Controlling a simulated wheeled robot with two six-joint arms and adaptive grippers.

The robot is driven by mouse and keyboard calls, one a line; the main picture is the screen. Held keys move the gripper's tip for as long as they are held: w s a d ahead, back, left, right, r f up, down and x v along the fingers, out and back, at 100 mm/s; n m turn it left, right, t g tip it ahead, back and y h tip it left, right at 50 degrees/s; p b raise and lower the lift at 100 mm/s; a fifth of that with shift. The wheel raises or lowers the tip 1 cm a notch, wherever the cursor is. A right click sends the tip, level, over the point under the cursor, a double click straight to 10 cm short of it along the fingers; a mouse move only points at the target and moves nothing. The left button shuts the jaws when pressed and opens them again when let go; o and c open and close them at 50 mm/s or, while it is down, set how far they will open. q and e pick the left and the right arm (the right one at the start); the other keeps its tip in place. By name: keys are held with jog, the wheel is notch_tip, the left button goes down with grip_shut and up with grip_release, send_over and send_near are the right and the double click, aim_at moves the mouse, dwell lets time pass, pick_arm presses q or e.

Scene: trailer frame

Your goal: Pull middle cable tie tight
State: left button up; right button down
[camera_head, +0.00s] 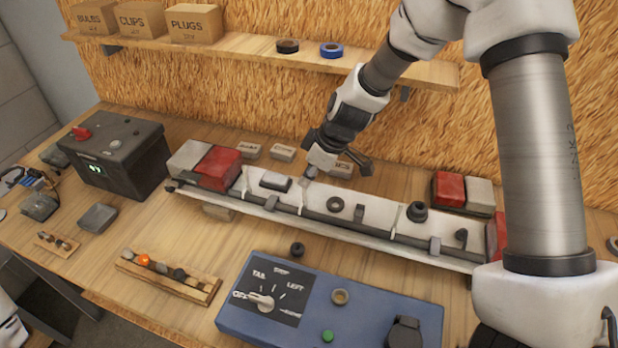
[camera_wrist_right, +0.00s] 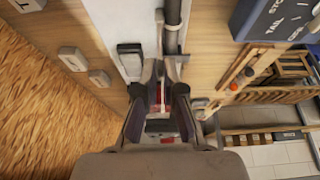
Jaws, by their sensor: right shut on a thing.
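The trailer frame (camera_head: 350,228) is a long pale bar with a dark cable (camera_head: 378,231) running along it and red-and-white lamps at its ends. Thin pale cable ties cross the cable, one toward the left (camera_head: 244,183) and one toward the right (camera_head: 397,218). The middle cable tie (camera_head: 300,203) stands up from the cable below my right gripper (camera_head: 307,180). My right gripper is shut at its upper end; the pinched part is hidden by the fingers. In the right wrist view the fingers (camera_wrist_right: 163,88) are close together over the bar. My left gripper is not visible.
A blue switch box (camera_head: 330,308) stands in front of the bar. A wooden bulb rack (camera_head: 170,277) and a dark tester box (camera_head: 118,155) are to the left. A shelf (camera_head: 250,42) with cartons and tape rolls runs behind. Small grey blocks lie behind the bar.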

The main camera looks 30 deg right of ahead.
jog(key=c, duration=1.4)
grip_release()
jog(key=shift+c, duration=0.2)
jog(key=shift+o, duration=0.9)
jog(key=shift+w+a+f, duration=0.1)
jog(key=shift+w+a, duration=0.1)
jog(key=v, duration=1.2)
jog(key=shift+w, duration=0.15)
